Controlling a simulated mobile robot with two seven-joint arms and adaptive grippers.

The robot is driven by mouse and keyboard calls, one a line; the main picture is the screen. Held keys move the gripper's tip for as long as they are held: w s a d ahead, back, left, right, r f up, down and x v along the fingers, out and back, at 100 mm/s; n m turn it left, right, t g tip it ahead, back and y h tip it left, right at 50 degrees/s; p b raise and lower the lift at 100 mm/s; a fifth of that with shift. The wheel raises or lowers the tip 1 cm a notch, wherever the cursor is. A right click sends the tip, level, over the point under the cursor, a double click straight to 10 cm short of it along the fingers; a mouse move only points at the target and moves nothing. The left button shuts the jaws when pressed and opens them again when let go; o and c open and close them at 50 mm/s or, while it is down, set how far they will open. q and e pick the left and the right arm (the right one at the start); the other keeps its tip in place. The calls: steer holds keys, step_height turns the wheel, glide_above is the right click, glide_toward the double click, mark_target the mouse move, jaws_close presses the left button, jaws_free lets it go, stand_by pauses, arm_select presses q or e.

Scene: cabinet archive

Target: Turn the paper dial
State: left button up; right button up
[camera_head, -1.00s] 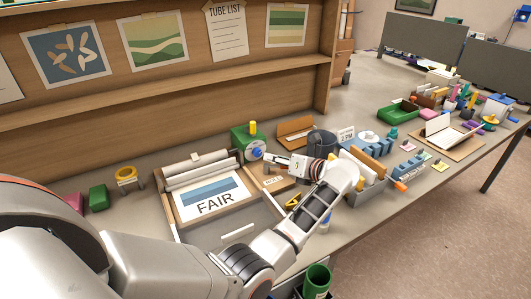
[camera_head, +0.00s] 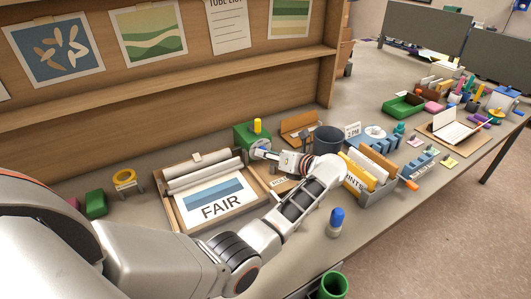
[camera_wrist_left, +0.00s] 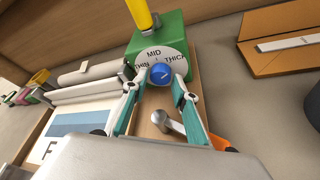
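The paper dial is a green box (camera_head: 243,138) with a yellow post (camera_wrist_left: 140,14) on top. Its white face (camera_wrist_left: 152,55) reads THIN, MID and THICK in the left wrist view. A blue knob (camera_wrist_left: 161,74) sits at the lower part of the face. My left gripper (camera_wrist_left: 160,80) is open, with one teal-padded finger on each side of the knob. Small gaps seem to show between fingertips and knob; contact is not clear. My right gripper is not in view.
A paper tray (camera_head: 176,214) with a roll and a FAIR sheet lies left of the dial. A dark cup (camera_head: 328,138), an orange open case (camera_head: 299,124) and a blue-capped bottle (camera_head: 336,222) are to the right.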

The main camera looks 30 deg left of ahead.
arm_select(q)
steer(key=shift+d, duration=0.1)
jaws_close()
steer(key=shift+b, duration=0.6)
steer(key=shift+s+f+n+t+h+b, duration=0.15)
steer(key=shift+n+t+h+b, duration=0.15)
steer(key=shift+n+b, duration=0.55)
steer(key=shift+b, duration=0.6)
steer(key=shift+r, duration=0.2)
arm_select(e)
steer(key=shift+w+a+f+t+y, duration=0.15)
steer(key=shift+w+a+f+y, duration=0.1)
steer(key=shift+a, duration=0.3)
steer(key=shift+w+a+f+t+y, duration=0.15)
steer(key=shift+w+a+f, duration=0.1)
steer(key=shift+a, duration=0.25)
arm_select(q)
steer(key=shift+r, duration=0.1)
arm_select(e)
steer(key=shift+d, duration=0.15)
arm_select(q)
jaws_free()
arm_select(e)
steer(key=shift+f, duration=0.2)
